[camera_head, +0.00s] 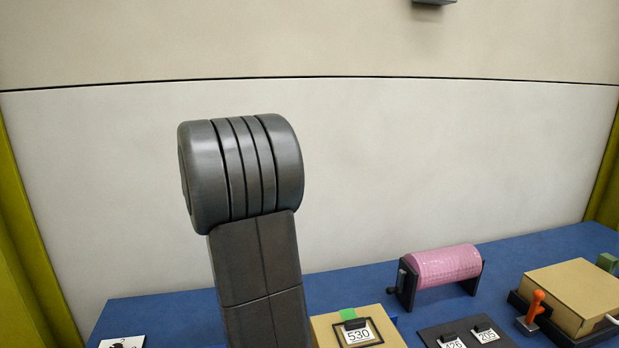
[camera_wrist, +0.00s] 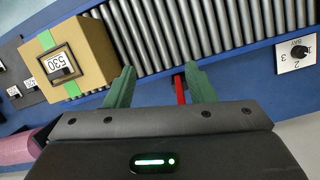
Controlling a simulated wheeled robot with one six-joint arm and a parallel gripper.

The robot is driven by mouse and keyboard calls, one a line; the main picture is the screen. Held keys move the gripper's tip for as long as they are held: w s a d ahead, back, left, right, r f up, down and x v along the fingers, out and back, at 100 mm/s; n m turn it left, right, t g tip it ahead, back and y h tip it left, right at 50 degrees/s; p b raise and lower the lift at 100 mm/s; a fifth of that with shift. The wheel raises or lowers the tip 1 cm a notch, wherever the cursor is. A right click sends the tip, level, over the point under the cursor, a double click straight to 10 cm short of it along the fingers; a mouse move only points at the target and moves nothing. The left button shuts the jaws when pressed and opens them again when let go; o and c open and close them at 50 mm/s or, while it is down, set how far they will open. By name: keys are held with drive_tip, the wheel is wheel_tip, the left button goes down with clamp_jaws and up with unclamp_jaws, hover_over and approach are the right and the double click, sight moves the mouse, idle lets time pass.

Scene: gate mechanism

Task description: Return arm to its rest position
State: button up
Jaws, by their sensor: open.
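My gripper (camera_wrist: 158,92) shows in the wrist view with two green fingers spread apart. It is open, with no object held between the fingers. A red piece (camera_wrist: 180,88) shows between the fingers, close to the right one, beside the roller conveyor (camera_wrist: 170,35). In the head view my dark arm rises in front of the table, and my gripper is not visible there. A cardboard box labelled 530 (camera_wrist: 82,60) with green tape stands left of the fingers; it also shows at the bottom of the head view (camera_head: 390,332).
A blue table (camera_head: 340,284) runs along a pale wall. A pink roll (camera_head: 445,266) stands on a black holder. A cardboard box on a black base (camera_head: 570,290) has an orange lever (camera_head: 535,308) beside it. A dial panel (camera_wrist: 296,54) sits at the wrist view's right.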

drive_tip(key=w, duration=0.3)
drive_tip(key=w+a, duration=0.1)
drive_tip(key=w, duration=0.2)
drive_tip(key=w+a+r, duration=0.1)
drive_tip(key=w, duration=0.3)
drive_tip(key=shift+a+r, duration=0.1)
drive_tip(key=shift+a, duration=0.1)
drive_tip(key=w, duration=0.2)
drive_tip(key=w+a+f, duration=0.1)
drive_tip(key=w, duration=0.2)
drive_tip(key=w+a, duration=0.1)
drive_tip(key=w, duration=0.1)
drive_tip(key=shift+w+f, duration=0.3)
drive_tip(key=shift+w, duration=0.1)
drive_tip(key=shift+s+d+r, duration=0.25)
drive_tip(key=shift+s+d, duration=0.05)
drive_tip(key=shift+s, duration=0.95)
drive_tip(key=shift+s+d+r, duration=0.3)
drive_tip(key=shift+s+d, duration=0.05)
drive_tip(key=shift+s, duration=0.85)
drive_tip(key=shift+s+d+r, duration=0.25)
drive_tip(key=shift+s+d, duration=0.05)
drive_tip(key=shift+s, duration=0.95)
